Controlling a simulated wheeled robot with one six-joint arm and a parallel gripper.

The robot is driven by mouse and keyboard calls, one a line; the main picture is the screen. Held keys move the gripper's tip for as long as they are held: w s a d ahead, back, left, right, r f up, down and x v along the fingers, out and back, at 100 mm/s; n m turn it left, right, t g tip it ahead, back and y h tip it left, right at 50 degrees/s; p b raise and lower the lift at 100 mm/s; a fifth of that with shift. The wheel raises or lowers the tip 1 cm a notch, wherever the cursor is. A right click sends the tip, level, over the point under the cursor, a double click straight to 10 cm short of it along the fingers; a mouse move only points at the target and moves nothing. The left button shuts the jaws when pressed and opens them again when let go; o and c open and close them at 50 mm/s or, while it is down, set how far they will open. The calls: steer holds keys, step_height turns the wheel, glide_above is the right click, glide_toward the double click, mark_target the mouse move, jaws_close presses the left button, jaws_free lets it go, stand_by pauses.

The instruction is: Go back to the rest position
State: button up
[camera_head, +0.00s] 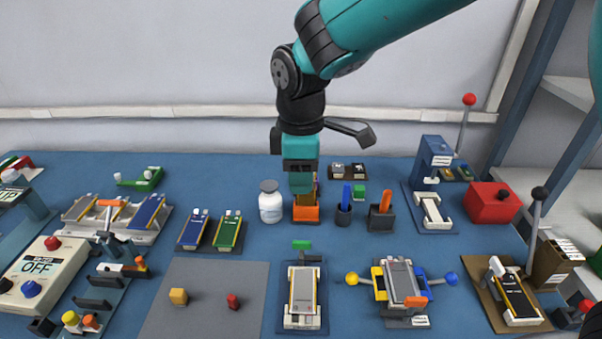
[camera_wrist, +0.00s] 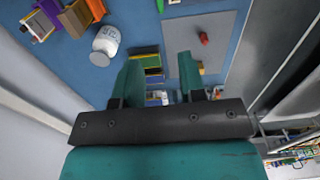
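My gripper (camera_head: 302,184) hangs from the teal and black arm above the back middle of the blue table. In the head view it overlaps an orange holder (camera_head: 306,213) and hides part of it. In the wrist view its two teal fingers (camera_wrist: 160,75) stand apart with nothing held between them. Beyond the gap, the green cell (camera_wrist: 148,58) and other small items lie well below on the table. A white jar (camera_head: 271,203) stands just left of the gripper in the head view; it also shows in the wrist view (camera_wrist: 106,42).
Pouch cells rest in fixtures along the table, among them a blue cell (camera_head: 194,230) and a clamp with yellow and blue knobs (camera_head: 403,286). A blue press (camera_head: 434,160) and red box (camera_head: 492,203) stand right. A grey mat (camera_head: 205,318) holds small blocks. The wall is behind.

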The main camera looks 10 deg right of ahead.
steer(key=s+d+r+m+y, duration=0.1)
steer(key=s+d+r+m, duration=0.1)
steer(key=s, duration=0.5)
steer(key=s+d+r+m+y, duration=0.1)
steer(key=s+d+r+m, duration=0.1)
steer(key=s, duration=0.4)
steer(key=s+d+r+m+y, duration=0.2)
steer(key=s+d+m, duration=0.1)
steer(key=s, duration=0.4)
steer(key=shift+s+d+r+m, duration=0.35)
steer(key=shift+d+m, duration=0.05)
steer(key=shift+m, duration=0.5)
